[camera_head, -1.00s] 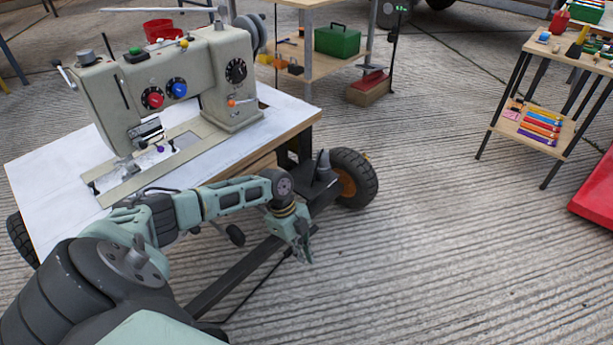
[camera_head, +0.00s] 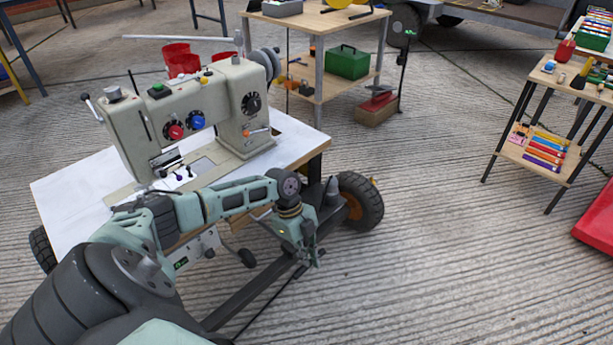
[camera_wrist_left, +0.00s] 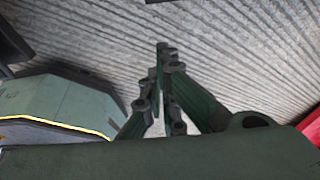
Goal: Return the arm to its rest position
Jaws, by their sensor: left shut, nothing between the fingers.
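My left arm comes in from the lower left in the head view, bent at the elbow, and passes in front of the sewing machine's table. My left gripper (camera_head: 312,259) points down over the concrete floor, just right of the table and in front of its wheel. It is shut and empty. In the left wrist view the closed fingers (camera_wrist_left: 163,55) meet above ribbed concrete with nothing between them. My right gripper is not in view.
A large sewing machine (camera_head: 150,122) stands on a white-topped wheeled table (camera_head: 70,200). A black wheel (camera_head: 361,201) is close behind the gripper. A wooden shelf (camera_head: 345,75) and a craft shelf (camera_head: 520,157) stand farther off. The floor (camera_head: 440,260) between is clear.

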